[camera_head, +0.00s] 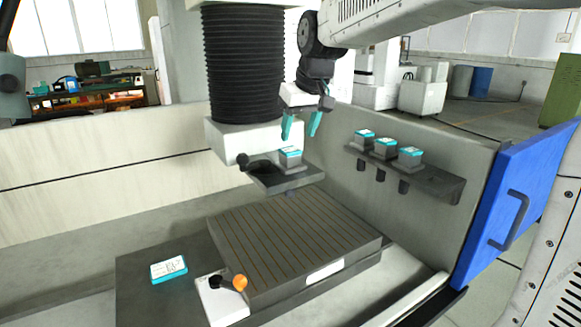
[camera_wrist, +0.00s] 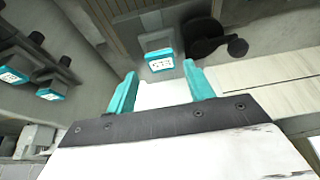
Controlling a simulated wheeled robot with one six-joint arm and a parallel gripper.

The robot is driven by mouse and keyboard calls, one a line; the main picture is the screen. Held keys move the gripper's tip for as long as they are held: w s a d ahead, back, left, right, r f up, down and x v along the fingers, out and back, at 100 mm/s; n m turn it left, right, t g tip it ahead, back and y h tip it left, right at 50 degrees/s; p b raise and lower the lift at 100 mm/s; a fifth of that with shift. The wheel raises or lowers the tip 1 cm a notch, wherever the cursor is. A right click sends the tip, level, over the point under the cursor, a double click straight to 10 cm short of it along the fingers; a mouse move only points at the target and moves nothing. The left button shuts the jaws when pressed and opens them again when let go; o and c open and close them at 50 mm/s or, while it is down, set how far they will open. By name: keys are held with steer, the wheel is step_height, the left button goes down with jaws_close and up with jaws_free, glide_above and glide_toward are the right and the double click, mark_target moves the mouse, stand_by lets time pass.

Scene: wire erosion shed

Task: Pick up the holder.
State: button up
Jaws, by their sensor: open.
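A grey holder with a teal-edged white top (camera_head: 290,157) sits on the small dark ledge (camera_head: 300,180) below the white machine head. My gripper (camera_head: 299,136) is above it, teal fingers pointing down and spread, with nothing between them. In the wrist view the holder (camera_wrist: 160,58) shows just beyond the open fingertips (camera_wrist: 159,69), roughly centred between them and apart from them. Three similar holders stand on the side-wall rack: one at the left (camera_head: 364,138), one in the middle (camera_head: 385,148) and one at the right (camera_head: 410,156).
A black clamp knob (camera_head: 262,166) is beside the holder on the ledge. The white head and black bellows (camera_head: 240,60) rise close to my gripper. The dark rack (camera_head: 430,180) is to the right. Below are a slotted table (camera_head: 290,235) and an orange-knobbed lever (camera_head: 240,282).

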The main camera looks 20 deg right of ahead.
mark_target(290, 149)
steer(key=x, duration=0.2)
steer(key=w+x, duration=0.1)
steer(key=x, duration=0.5)
steer(key=shift+w+a, duration=0.1)
steer(key=shift+w, duration=0.15)
steer(key=shift+r, duration=0.15)
steer(key=c, duration=1)
